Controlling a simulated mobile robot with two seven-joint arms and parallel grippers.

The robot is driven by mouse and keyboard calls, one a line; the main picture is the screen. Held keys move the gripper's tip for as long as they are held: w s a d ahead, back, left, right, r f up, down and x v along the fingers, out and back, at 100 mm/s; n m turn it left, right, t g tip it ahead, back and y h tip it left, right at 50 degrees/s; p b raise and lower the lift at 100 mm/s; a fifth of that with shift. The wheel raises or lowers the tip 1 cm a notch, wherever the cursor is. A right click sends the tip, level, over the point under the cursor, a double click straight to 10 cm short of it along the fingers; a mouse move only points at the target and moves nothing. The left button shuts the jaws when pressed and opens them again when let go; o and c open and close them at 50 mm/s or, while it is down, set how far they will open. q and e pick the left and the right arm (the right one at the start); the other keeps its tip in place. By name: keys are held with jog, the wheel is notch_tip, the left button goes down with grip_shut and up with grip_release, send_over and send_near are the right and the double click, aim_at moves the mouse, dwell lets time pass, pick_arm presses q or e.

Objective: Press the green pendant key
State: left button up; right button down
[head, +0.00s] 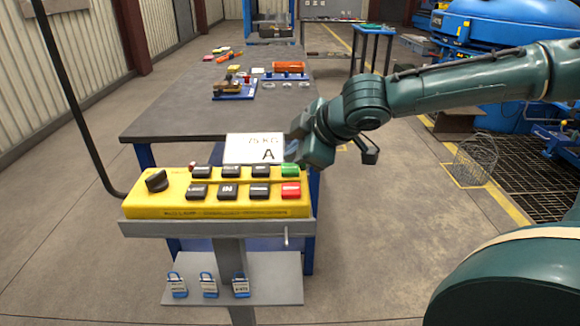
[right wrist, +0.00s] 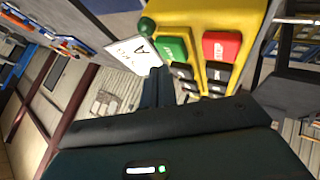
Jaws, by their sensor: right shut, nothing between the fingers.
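The yellow pendant (head: 150,207) lies on a grey stand, with two rows of black keys and a black rotary knob. The green key (head: 290,170) is at the right end of its back row, and also shows in the right wrist view (right wrist: 172,50). My right gripper (head: 292,153) is shut and empty, its tips just behind and above the green key. In the right wrist view the shut fingers (right wrist: 155,88) are near the green key; I cannot tell whether they touch it. My left gripper is not in view.
The red key (head: 291,190) is directly in front of the green one. A white card marked A (head: 254,148) stands behind the pendant. A long workbench (head: 180,120) with tools extends behind. A black cable (head: 75,100) runs at left.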

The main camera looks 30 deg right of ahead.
jog(key=shift+f, duration=0.1)
jog(key=shift+f, duration=0.35)
jog(key=shift+f+b, duration=0.5)
jog(key=shift+b, duration=0.1)
dwell(0.6)
dwell(0.4)
jog(key=shift+r+p, duration=0.9)
jog(key=shift+p, duration=0.05)
jog(key=shift+r, duration=0.1)
